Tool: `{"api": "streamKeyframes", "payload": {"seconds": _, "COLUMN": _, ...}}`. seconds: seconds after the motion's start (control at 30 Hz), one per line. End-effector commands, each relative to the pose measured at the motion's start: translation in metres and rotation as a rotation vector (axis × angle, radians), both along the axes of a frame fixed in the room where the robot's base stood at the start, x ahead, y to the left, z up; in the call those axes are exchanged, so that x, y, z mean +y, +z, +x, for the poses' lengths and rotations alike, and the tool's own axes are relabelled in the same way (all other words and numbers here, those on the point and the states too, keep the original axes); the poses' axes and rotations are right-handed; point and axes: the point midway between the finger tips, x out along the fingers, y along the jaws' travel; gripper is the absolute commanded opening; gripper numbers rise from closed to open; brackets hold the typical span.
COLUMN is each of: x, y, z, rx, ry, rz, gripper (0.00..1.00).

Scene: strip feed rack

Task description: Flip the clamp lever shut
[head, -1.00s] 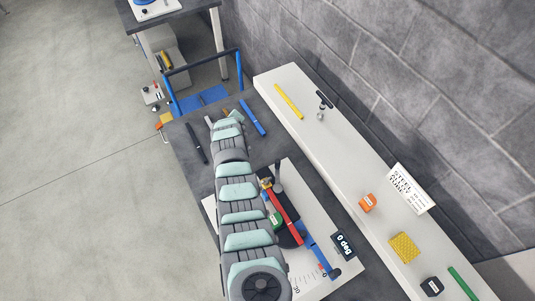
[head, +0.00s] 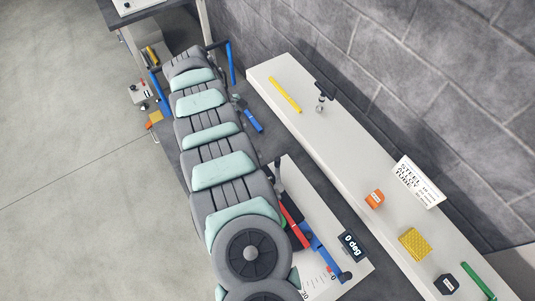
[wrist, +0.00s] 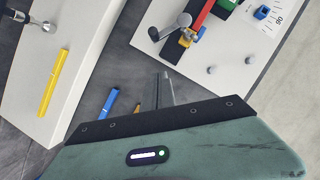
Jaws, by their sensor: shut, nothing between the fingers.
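The bending fixture stands on a white plate (head: 322,222) with a red bar (head: 292,222), a blue arm (head: 325,258) and a dark upright handle (head: 277,172). My arm hides much of it in the head view. In the wrist view, the grey lever with a round end (wrist: 183,20) sits beside the red bar (wrist: 203,14) at the plate's corner, its dark arm reaching down-left to a knob; I take it for the clamp lever. My gripper (wrist: 166,88) is shut and empty, below and apart from the lever. Its fingers point up in the wrist view.
A blue marker (head: 253,121) lies on the dark bench. A display (head: 351,245) reads 0 deg.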

Motion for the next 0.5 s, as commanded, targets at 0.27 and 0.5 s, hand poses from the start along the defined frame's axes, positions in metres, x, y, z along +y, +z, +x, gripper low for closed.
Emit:
{"api": "streamKeyframes", "payload": {"seconds": 0.27, "x": -0.001, "y": -0.004, "z": 0.0, "rx": -0.001, "ry": -0.001, "rz": 0.002, "gripper": 0.0}}
{"api": "streamKeyframes", "payload": {"seconds": 0.5, "x": -0.012, "y": -0.036, "z": -0.003, "rx": -0.003, "ry": -0.001, "rz": 0.004, "gripper": 0.0}}
